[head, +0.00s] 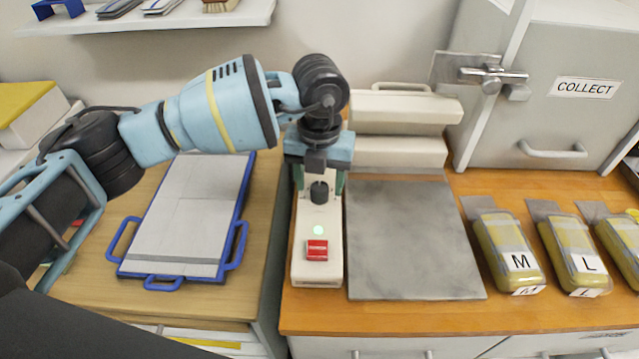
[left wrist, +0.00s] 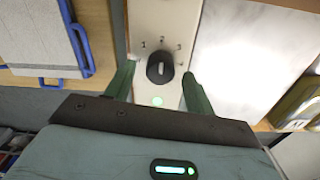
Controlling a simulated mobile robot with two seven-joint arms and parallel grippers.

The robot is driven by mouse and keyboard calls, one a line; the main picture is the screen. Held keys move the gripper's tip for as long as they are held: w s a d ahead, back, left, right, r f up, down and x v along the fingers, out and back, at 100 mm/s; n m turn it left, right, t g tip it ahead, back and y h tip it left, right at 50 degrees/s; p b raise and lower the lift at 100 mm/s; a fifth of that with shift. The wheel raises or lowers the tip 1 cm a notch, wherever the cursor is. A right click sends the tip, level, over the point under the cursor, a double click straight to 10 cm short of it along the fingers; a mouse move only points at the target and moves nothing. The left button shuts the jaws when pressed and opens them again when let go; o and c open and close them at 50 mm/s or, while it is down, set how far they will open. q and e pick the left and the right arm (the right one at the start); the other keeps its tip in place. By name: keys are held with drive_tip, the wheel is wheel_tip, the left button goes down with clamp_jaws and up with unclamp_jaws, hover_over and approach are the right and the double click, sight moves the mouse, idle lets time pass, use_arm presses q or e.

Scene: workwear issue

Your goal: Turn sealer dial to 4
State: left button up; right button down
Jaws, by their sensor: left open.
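The sealer's white control panel (head: 318,262) lies on the wooden counter, with a black round dial (head: 319,193) near its back end. The dial also shows in the left wrist view (left wrist: 161,69), with a pale pointer line and small marks around its far side; I cannot read the numbers or the setting surely. My left gripper (head: 319,182) points down over the panel. Its green fingers (left wrist: 158,84) are open, one on each side of the dial, with visible gaps. A lit green lamp and a red switch (head: 317,249) sit in front of the dial.
A grey plate (head: 410,240) and the cream sealer bar (head: 408,108) are to the right. Yellow packs marked M (head: 508,255) and L (head: 575,250) lie further right. A blue-handled board (head: 190,215) lies left. A grey COLLECT cabinet (head: 550,105) stands behind.

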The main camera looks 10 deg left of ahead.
use_arm(q)
drive_tip(key=shift+f, duration=0.75)
drive_tip(key=c, duration=1)
drive_tip(key=shift+o, duration=0.2)
